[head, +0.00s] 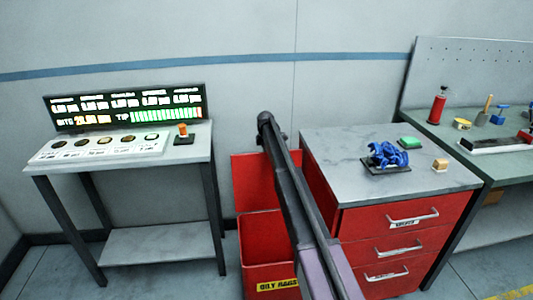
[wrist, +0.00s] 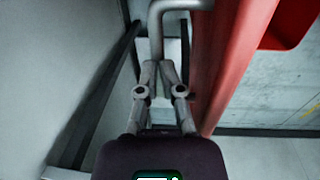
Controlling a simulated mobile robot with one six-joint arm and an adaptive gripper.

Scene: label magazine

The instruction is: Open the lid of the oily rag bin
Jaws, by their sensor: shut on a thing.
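The red oily rag bin (head: 262,238) stands on the floor between the stand and the drawer cabinet, with a yellow "OILY RAGS" label (head: 277,285) on its front. Its red lid (head: 252,180) stands raised, roughly upright, at the back of the bin, so the bin's top looks open. My arm covers the right part of lid and bin. In the wrist view my gripper (wrist: 160,70) is shut on a bent grey bar handle (wrist: 155,32) beside a long red panel (wrist: 232,65), which looks like the lid seen nearly edge-on.
A stand with a lit display (head: 125,107) is on the left. A workbench (head: 447,128) with tools is at far right.

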